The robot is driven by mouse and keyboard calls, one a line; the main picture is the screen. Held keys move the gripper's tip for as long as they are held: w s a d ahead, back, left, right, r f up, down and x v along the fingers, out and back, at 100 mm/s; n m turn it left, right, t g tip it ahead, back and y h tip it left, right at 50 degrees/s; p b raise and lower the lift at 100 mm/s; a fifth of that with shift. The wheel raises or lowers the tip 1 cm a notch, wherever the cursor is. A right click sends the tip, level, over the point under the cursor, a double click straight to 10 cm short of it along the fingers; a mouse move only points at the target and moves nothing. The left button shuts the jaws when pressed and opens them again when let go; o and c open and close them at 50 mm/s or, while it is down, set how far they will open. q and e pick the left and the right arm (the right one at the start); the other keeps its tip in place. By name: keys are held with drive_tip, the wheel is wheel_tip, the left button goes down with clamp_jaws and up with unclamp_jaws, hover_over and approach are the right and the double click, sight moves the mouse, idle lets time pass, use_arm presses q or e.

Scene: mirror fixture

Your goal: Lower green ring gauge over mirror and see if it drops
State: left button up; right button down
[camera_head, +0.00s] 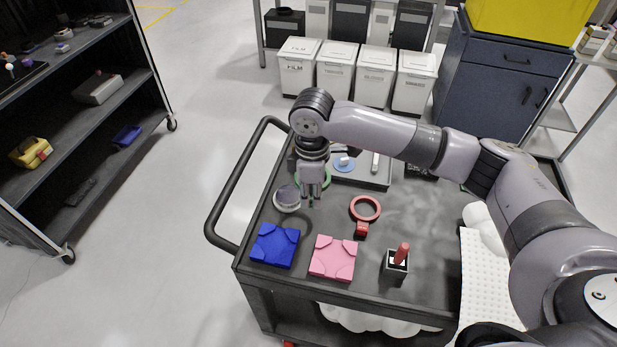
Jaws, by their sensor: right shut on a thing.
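My right gripper (311,203) points down over the left part of the cart top. It is shut on the green ring gauge (328,178); only part of the green ring shows beside and behind the fingers, and the grip itself is mostly hidden. The round mirror (286,195) sits in a pale round mount just left of the gripper. The ring appears to the right of the mirror, not around it; its height above the cart is hard to tell. My left gripper is not in view.
A red ring gauge with a handle (365,209) lies right of the gripper. In front are a blue block (275,245), a pink block (333,258) and a small box with a red-handled item (397,260). A grey tray (372,183) with small parts lies behind.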

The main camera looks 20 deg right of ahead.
drive_tip(key=w+n, duration=0.1)
drive_tip(key=n, duration=0.1)
drive_tip(key=w+n+p, duration=0.1)
drive_tip(key=n, duration=0.1)
drive_tip(key=shift+w+d+f+p, duration=0.2)
drive_tip(key=shift+f+p, duration=0.1)
drive_tip(key=shift+f, duration=0.1)
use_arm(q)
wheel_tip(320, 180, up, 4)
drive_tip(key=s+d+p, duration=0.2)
use_arm(e)
drive_tip(key=f+n+b, duration=0.1)
drive_tip(key=f+n, duration=0.1)
drive_tip(key=w+f+n+b, duration=0.1)
drive_tip(key=f+n+b, duration=0.1)
drive_tip(key=w+f+n+b, duration=0.1)
drive_tip(key=f+n, duration=0.1)
drive_tip(key=shift+w+d+b, duration=0.15)
drive_tip(key=shift+d+b, duration=0.15)
drive_tip(key=shift+d, duration=0.1)
drive_tip(key=shift+f, duration=0.95)
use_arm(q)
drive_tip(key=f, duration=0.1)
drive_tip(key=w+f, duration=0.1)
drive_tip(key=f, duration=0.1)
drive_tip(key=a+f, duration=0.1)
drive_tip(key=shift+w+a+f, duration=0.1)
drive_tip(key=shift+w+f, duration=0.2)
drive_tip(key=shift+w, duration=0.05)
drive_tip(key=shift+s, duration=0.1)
